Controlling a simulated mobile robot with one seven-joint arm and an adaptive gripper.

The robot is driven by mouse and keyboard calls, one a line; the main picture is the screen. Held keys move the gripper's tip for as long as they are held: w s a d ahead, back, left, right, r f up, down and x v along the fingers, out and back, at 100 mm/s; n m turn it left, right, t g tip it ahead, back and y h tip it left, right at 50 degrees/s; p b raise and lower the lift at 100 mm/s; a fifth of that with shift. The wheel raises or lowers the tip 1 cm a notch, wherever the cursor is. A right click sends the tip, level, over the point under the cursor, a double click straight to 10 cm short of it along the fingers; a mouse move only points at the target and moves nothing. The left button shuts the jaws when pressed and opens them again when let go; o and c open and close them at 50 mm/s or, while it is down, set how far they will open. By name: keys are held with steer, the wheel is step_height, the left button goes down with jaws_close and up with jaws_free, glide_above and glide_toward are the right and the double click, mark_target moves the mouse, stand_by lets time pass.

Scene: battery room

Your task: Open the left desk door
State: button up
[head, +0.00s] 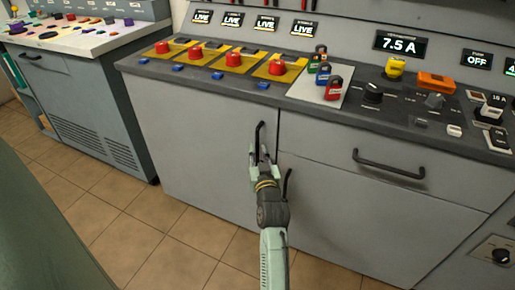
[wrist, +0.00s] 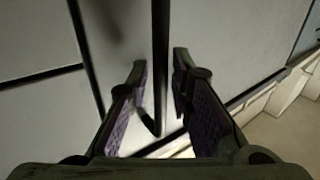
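The left desk door (head: 195,140) is a plain grey panel on the front of the grey control desk; it looks flush with the desk front. Its black vertical bar handle (head: 261,132) is near the door's right edge. The handle also shows in the wrist view (wrist: 160,50), running down between my fingers. My gripper (head: 260,155) is at the lower part of the handle. In the wrist view my gripper (wrist: 159,82) is open, one finger on each side of the bar, with visible gaps. My wrist and forearm hide part of the desk front below.
A drawer with a black horizontal handle (head: 388,165) is right of the door. Red buttons (head: 233,59), padlocks (head: 333,88) and knobs sit on the desk top. Another console (head: 75,90) stands at the left. Tiled floor (head: 130,235) is clear before the door.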

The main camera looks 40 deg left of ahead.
steer(key=shift+w+a, duration=0.45)
steer(key=shift+a, duration=0.05)
steer(key=shift+c, duration=0.6)
jaws_close()
